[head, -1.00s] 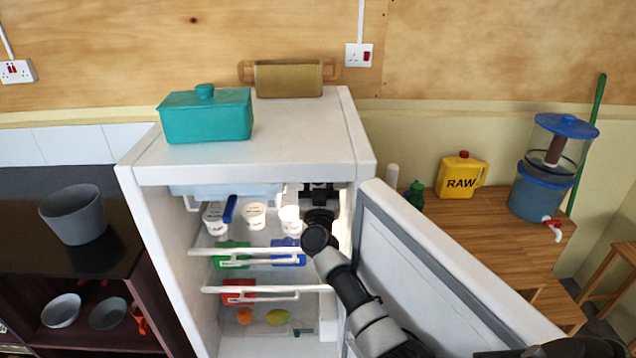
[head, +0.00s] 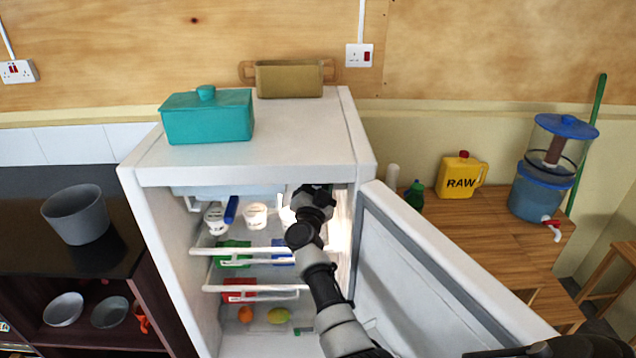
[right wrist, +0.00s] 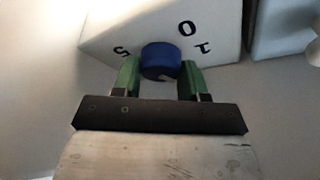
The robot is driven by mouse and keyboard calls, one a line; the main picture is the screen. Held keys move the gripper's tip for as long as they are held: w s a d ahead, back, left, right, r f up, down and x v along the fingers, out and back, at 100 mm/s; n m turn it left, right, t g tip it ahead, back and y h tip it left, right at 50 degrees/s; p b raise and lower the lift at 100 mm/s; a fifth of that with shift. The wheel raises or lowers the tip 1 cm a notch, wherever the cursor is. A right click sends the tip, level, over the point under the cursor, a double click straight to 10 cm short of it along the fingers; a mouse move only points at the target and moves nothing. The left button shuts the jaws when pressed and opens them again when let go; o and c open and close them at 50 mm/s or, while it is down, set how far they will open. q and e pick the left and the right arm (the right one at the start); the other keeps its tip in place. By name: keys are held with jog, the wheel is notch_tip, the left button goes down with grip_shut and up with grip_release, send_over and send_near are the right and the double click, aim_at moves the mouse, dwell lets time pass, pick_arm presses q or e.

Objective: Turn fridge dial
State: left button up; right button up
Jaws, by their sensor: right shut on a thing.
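The fridge (head: 150,240) stands open, its door (head: 415,265) swung out to the right. In the right wrist view, the blue fridge dial (right wrist: 160,60) sits on a white housing (right wrist: 110,38) marked with numbers, among them 0, 1 and 5. My right gripper (right wrist: 160,75) has its green fingers on either side of the dial, shut on it. In the head view my right arm reaches into the upper right of the fridge, and the dial is hidden there. My left gripper is not in view.
Shelves inside the fridge hold white cups (head: 255,215), a green box (head: 234,252) and a red box (head: 238,290). A teal container (head: 207,118) sits on top. The fridge door stands close to the right of my arm.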

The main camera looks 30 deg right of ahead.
jog(key=shift+f, duration=0.1)
dwell(0.4)
jog(key=o, duration=0.9)
jog(key=shift+p+v, duration=1.45)
jog(key=shift+v, duration=4)
